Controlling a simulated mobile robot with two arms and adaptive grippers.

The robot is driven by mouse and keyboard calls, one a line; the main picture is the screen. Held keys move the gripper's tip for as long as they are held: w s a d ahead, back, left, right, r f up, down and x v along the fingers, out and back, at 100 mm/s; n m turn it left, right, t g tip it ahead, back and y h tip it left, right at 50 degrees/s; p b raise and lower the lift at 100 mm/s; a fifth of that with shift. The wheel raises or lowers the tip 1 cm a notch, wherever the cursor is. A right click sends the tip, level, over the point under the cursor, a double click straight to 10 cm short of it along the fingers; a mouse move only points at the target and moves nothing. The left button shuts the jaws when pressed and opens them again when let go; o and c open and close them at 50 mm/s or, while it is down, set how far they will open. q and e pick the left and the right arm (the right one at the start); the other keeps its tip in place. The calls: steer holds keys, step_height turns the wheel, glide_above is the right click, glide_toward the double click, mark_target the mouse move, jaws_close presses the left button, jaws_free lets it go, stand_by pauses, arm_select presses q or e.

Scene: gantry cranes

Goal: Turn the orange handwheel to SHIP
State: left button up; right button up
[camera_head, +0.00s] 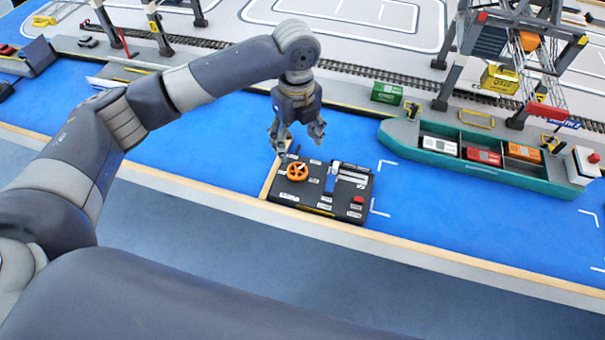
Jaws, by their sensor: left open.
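The orange handwheel (297,171) sits on the left part of a black control panel (325,207). Small white labels surround the wheel, too small to read, so I cannot tell which one it points to. My left gripper (297,148) is open and empty, fingers pointing down. In the picture it is just above the wheel and the panel's back edge, and it appears apart from the wheel. The panel also carries a blue lever (332,177) in the middle and a red button (358,199) at the right. My right gripper is not in view.
A green ship (400,138) with several containers floats right of the panel on blue water. A gantry crane (462,60) holds a yellow container (500,79) above the quay. A green container (387,93) stands on the quay. The wooden edge (440,249) in front is clear.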

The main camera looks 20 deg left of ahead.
arm_select(q)
glide_above(297, 170)
step_height(297, 170, down, 4)
steer(key=shift+f, duration=0.2)
step_height(297, 170, down, 5)
steer(key=shift+f+p, duration=0.1)
steer(key=shift+p, duration=0.45)
steer(key=shift+f, duration=0.5)
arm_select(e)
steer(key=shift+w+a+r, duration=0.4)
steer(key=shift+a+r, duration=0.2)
